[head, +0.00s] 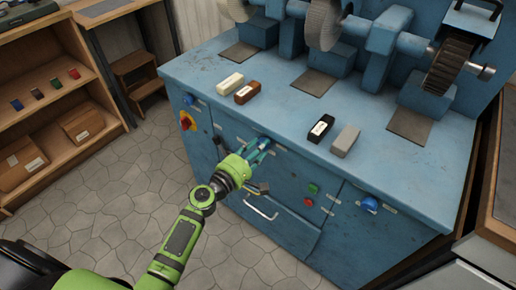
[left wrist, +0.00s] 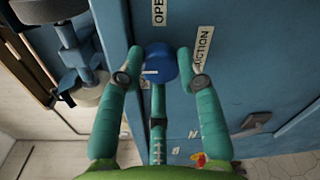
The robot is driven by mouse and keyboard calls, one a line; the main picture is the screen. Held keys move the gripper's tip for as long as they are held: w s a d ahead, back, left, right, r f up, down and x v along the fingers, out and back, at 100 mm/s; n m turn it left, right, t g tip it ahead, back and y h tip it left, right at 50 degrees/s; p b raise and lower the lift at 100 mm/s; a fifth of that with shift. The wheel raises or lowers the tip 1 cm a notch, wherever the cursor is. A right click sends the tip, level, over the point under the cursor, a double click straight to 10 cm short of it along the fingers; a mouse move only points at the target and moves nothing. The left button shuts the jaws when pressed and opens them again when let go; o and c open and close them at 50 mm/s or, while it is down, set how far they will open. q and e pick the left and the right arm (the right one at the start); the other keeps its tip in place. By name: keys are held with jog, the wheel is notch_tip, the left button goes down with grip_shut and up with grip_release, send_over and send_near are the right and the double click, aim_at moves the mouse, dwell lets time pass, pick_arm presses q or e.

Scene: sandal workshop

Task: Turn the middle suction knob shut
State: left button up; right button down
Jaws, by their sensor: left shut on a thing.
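The middle suction knob (left wrist: 158,62) is a blue round knob on the front of the blue machine bench (head: 330,185). My left gripper (head: 258,148) reaches it from the front and is shut on it. In the left wrist view the green fingers (left wrist: 160,75) press on the knob from both sides. A white mark shows on the knob and lies level in that picture. An "OPEN" label (left wrist: 158,12) and a partly hidden suction label (left wrist: 203,46) are beside the knob. In the head view the fingers hide most of the knob. My right gripper is not in view.
Similar blue knobs sit at left (head: 189,99) and right (head: 369,204) on the bench front. A red-yellow switch (head: 187,121), green button (head: 313,188) and drawer handle (head: 261,209) are nearby. Bars, including a black one (head: 320,128), lie on top. The floor at left is clear.

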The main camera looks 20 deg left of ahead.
pick_arm(q)
jog(key=o, duration=1.2)
jog(key=shift+r, duration=0.1)
jog(key=shift+c, duration=0.2)
jog(key=v, duration=1.2)
